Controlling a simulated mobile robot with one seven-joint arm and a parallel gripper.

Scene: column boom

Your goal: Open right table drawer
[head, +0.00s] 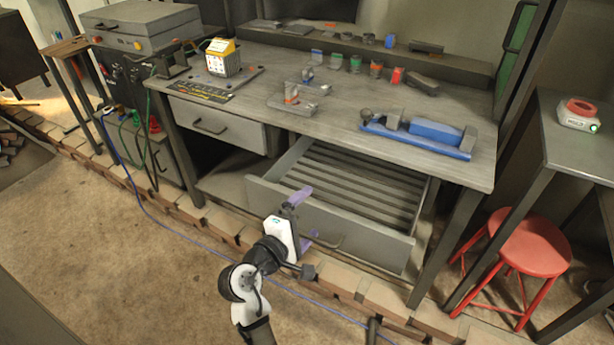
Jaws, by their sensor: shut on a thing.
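The right table drawer (388,240) is pulled well out from under the workbench. Its slatted inside shows and looks empty. A dark bar handle (330,244) runs along its grey front. My gripper (306,218), with purple fingers, is at the left part of this front and is shut on the handle. The white gripper body and my wrist partly cover the front and the handle's left end, so the exact contact is hidden. The left drawer (215,127) of the bench is shut.
The bench top (330,115) holds a blue tool (418,136), several small pots and a yellow-and-white box (222,58). A red stool (525,240) stands right of the bench. A brick border (240,238) and a blue cable cross the floor. Carpet at front left is clear.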

